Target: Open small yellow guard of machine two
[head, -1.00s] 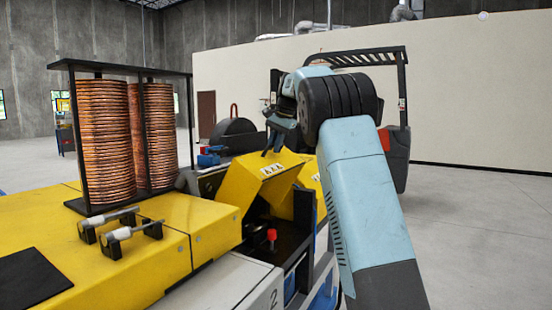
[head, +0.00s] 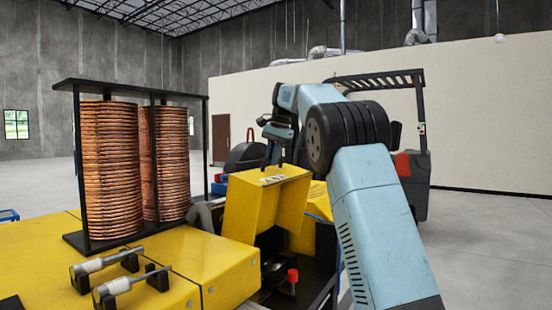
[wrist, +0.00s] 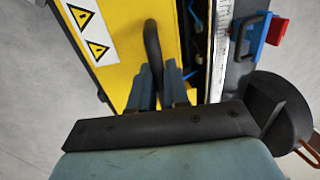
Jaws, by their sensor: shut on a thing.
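The small yellow guard (head: 255,207) stands raised and steeply tilted in the head view, its warning label near its top edge. The dark machine interior shows below it. My gripper (head: 275,158) is at the guard's upper edge. In the wrist view, my gripper (wrist: 158,92) has its blue-grey fingers shut on the guard's black handle (wrist: 151,45). The guard (wrist: 118,75) there shows yellow with warning triangles. Which machine number this is cannot be read now.
A black rack (head: 131,88) with two copper coils stands on the yellow machine top at left. Cylinders on brackets (head: 118,285) lie in front. A red knob (head: 292,275) is beneath the guard. A forklift (head: 413,185) stands behind my arm; open floor is at right.

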